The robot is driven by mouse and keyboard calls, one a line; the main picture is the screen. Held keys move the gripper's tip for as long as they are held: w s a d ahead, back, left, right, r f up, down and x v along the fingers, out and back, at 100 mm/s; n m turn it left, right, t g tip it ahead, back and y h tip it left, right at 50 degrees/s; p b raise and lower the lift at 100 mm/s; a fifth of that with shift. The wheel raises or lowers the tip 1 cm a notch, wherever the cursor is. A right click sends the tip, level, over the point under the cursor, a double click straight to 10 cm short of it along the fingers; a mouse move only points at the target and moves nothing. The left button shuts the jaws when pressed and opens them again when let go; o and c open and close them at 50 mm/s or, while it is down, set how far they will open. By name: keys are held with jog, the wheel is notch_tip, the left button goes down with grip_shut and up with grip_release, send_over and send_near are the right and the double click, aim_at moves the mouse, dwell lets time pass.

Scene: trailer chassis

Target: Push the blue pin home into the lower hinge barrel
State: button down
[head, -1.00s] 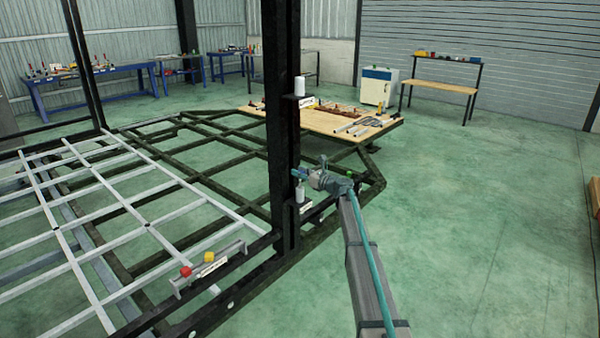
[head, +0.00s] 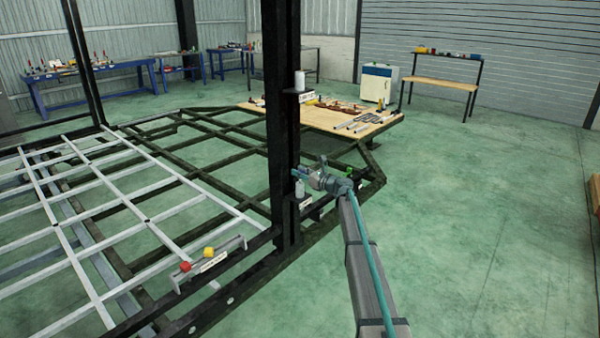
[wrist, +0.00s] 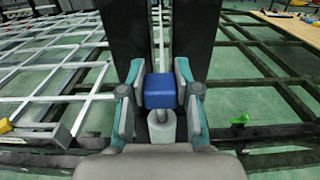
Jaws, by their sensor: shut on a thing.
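My gripper (wrist: 159,83) is shut on the square blue head of the blue pin (wrist: 160,92), one finger at each side. Below the head a short length of grey shank shows above the pale lower hinge barrel (wrist: 162,128). The head is apart from the barrel's top. The shank lines up with the barrel, but the wrist view does not show how deep it sits. In the head view my gripper (head: 302,174) is just above the lower barrel (head: 300,189), beside the black post (head: 283,130). The pin is hidden there by the fingers.
An upper barrel (head: 299,80) sits on a bracket higher on the post. A green item (wrist: 240,120) is on the frame right of the barrel. Open floor lies right.

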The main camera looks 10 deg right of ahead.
jog(key=shift+f+b, duration=0.6)
jog(key=shift+f, duration=0.95)
jog(key=c, duration=0.7)
grip_release()
jog(key=shift+c, duration=0.2)
jog(key=v, duration=1.2)
